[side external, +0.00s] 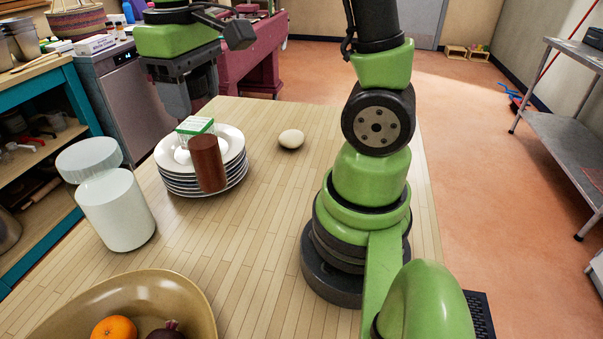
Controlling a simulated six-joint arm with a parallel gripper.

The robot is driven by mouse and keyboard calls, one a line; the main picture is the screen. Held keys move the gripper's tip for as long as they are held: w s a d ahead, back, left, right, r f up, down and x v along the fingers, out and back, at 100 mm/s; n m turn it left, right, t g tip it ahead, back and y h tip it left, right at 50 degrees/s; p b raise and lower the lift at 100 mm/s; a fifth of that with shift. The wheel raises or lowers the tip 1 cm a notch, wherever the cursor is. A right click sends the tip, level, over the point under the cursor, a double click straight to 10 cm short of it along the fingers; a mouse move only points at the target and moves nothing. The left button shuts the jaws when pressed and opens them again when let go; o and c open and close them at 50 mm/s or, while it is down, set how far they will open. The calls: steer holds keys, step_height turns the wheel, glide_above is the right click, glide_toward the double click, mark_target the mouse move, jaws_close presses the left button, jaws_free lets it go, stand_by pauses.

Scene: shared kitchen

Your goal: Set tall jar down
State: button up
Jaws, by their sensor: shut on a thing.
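My gripper (176,108) points down at the upper left, beyond the far side of the plate stack in the picture. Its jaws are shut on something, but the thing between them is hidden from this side. A large white jar with a wide white lid (115,210) stands on the table at the left, apart from my gripper. A brown cylinder (207,163) shows in front of the plates; I cannot tell whether it rests on them. I cannot tell which thing is the tall jar.
The stacked plates (168,183) have a green-and-white box (195,126) and a small white thing (182,155) at their top. A pale egg-shaped object (291,139) lies to the right. A fruit bowl (190,300) is in front. The wooden table (250,240) is clear in the middle.

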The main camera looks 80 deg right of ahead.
steer(key=s+d+m, duration=0.5)
steer(key=d, duration=0.6)
steer(key=shift+s+d, duration=0.25)
steer(key=s+d+m, duration=0.1)
steer(key=s+d, duration=0.1)
steer(key=s+d+m, duration=0.1)
steer(key=s, duration=0.2)
steer(key=s+d+m, duration=0.2)
steer(key=shift+s+d+r, duration=0.1)
steer(key=shift+s+d, duration=0.15)
steer(key=shift+d, duration=0.05)
steer(key=f, duration=1)
steer(key=shift+s+d, duration=0.15)
steer(key=shift+s, duration=0.1)
steer(key=o, duration=1.4)
steer(key=shift+f, duration=0.15)
steer(key=shift+o, duration=0.2)
